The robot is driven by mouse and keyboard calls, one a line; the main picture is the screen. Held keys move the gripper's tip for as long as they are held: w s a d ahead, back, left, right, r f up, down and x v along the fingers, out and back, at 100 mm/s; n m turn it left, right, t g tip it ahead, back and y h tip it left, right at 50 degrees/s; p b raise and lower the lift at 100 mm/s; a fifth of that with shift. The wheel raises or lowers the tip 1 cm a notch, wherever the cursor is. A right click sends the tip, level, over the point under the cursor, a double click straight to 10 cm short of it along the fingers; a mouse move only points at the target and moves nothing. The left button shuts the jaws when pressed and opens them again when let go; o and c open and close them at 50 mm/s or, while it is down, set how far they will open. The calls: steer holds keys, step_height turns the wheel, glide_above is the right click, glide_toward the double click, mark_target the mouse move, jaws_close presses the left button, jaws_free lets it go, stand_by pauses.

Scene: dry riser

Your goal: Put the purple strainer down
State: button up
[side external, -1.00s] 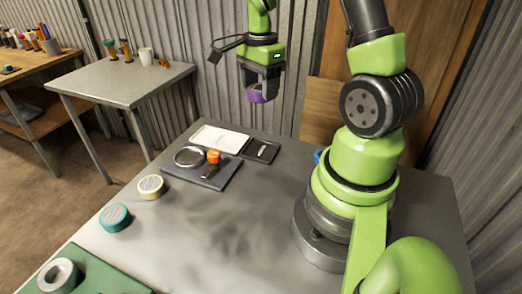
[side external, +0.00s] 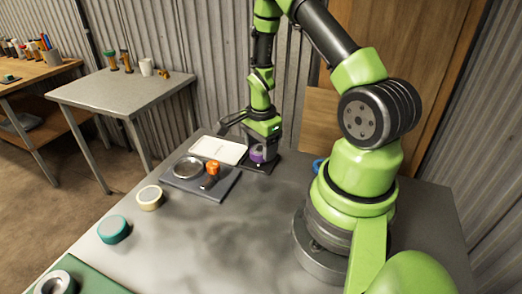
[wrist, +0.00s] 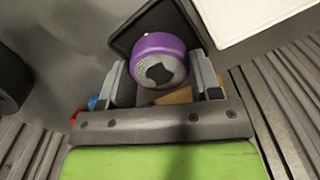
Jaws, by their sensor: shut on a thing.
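The purple strainer (side external: 256,156) is between the fingers of my gripper (side external: 263,153), low over the small dark tray (side external: 266,168) at the back of the table. In the wrist view the purple strainer (wrist: 158,48) has a purple band and a grey perforated face with a dark mark. The fingers of my gripper (wrist: 160,75) stand on both sides of it, shut on it. The dark tray (wrist: 125,38) lies beneath it. I cannot tell whether the strainer's underside touches the tray.
A white tray (side external: 220,146) lies just left of the dark one. A grey board (side external: 215,188) holds a metal ring (side external: 187,167) and an orange-topped tool (side external: 213,168). Cream (side external: 149,198) and teal (side external: 113,229) rolls stand nearer. The table's middle is clear.

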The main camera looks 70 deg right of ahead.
steer(key=shift+f, duration=0.7)
steer(key=shift+f, duration=0.15)
steer(key=o, duration=1)
